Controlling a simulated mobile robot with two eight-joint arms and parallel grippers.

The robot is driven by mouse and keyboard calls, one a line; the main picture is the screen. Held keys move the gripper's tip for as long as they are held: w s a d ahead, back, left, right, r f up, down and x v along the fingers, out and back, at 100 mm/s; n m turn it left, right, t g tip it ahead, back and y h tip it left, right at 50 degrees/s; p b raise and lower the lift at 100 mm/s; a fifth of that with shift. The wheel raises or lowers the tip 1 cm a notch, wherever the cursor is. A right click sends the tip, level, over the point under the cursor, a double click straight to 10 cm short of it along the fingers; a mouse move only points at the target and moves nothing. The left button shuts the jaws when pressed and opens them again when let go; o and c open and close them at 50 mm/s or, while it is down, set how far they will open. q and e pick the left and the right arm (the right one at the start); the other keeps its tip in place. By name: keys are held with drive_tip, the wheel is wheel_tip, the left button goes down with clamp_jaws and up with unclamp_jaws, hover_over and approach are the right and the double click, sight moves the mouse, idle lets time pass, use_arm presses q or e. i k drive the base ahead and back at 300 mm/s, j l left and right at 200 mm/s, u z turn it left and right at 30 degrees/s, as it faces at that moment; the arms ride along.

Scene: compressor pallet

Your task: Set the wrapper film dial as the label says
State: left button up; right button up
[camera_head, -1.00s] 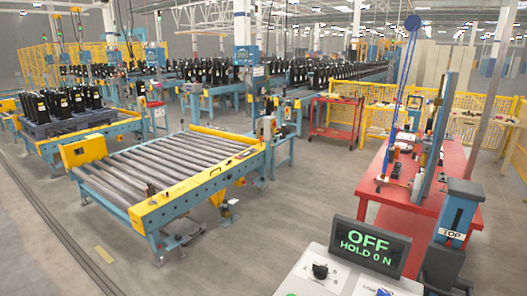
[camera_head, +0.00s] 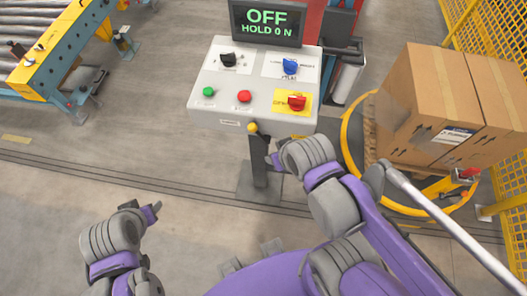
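The grey control panel (camera_head: 222,117) stands ahead of me at the top middle. Its screen (camera_head: 267,22) reads "OFF" and "HOLD 0 N". A black dial (camera_head: 229,60) is at the panel's upper left, a blue dial (camera_head: 290,66) at the upper right, and a red dial (camera_head: 296,103) on a yellow plate at the lower right. The small print by the dials is unreadable. A carton (camera_head: 430,95) at the right carries a white label (camera_head: 452,136), too small to read. My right gripper (camera_head: 274,160) is below the panel, touching no dial. My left gripper (camera_head: 150,211) is low at the left, over the floor.
The panel also has a green button (camera_head: 208,92) and a red button (camera_head: 243,96). A yellow-knobbed black post (camera_head: 257,160) stands below it. The cartons are inside a yellow ring (camera_head: 349,150) beside yellow mesh fencing (camera_head: 495,25). A roller conveyor (camera_head: 50,50) is at the upper left.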

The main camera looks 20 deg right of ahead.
sight(291, 68)
drive_tip(key=z, duration=1.5)
drive_tip(key=k+z, duration=0.15)
drive_tip(key=z, duration=0.25)
drive_tip(key=k+j+z, duration=0.1)
drive_tip(key=z, duration=0.25)
drive_tip(key=k+z, duration=0.2)
drive_tip(key=z, duration=0.2)
drive_tip(key=k+l, duration=0.25)
drive_tip(key=k, duration=0.25)
drive_tip(key=u, duration=1.35)
